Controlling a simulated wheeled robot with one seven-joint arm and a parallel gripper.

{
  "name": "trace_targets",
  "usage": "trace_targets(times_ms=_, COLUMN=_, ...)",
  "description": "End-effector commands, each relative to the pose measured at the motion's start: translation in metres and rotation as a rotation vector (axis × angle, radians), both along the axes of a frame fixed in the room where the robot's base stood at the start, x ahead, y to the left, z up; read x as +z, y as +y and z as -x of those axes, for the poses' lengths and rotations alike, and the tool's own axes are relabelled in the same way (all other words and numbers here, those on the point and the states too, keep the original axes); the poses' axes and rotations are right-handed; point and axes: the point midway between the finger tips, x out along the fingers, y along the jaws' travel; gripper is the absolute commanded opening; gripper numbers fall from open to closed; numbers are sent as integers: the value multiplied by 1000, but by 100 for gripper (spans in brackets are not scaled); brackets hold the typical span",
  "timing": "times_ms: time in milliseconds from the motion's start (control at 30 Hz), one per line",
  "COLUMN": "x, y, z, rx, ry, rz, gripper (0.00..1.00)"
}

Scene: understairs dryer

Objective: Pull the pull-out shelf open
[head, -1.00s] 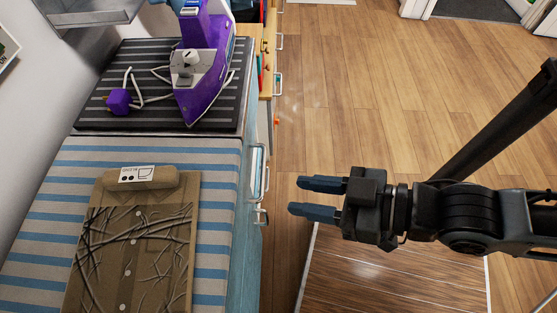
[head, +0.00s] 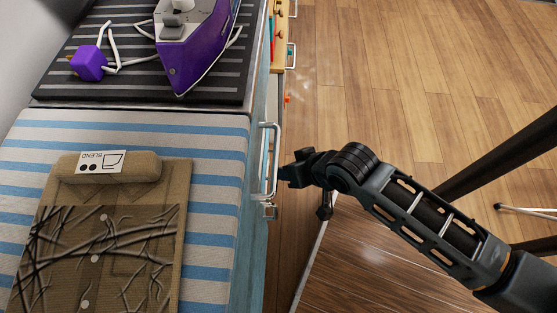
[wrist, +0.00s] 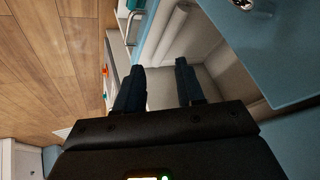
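I cannot tell which front is the pull-out shelf. My gripper (head: 282,173) is just right of the tall handle, pointing left at it; its fingertips are hard to make out there. In the wrist view my gripper (wrist: 160,82) shows two dark fingers spread apart, with a pale grey surface visible between them. A pale rounded bar (wrist: 168,35) lies beyond the fingertips. No grasp or contact shows.
A purple iron (head: 195,45) stands on the dark striped mat (head: 120,85) at the upper left. A folded brown garment (head: 100,240) lies on the blue-striped top (head: 215,170). Wooden floor (head: 400,80) is open to the right of the cabinets.

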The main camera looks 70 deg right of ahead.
Motion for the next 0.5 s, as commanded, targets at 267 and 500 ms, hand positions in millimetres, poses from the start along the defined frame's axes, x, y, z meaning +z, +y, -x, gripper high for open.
trace_targets(times_ms=267, x=-93, y=-55, z=-42, rx=-274, ry=242, rz=-246, gripper=38)
trace_targets(times_ms=500, x=-109, y=-81, z=-54, rx=-396, ry=367, rz=-371, gripper=38)
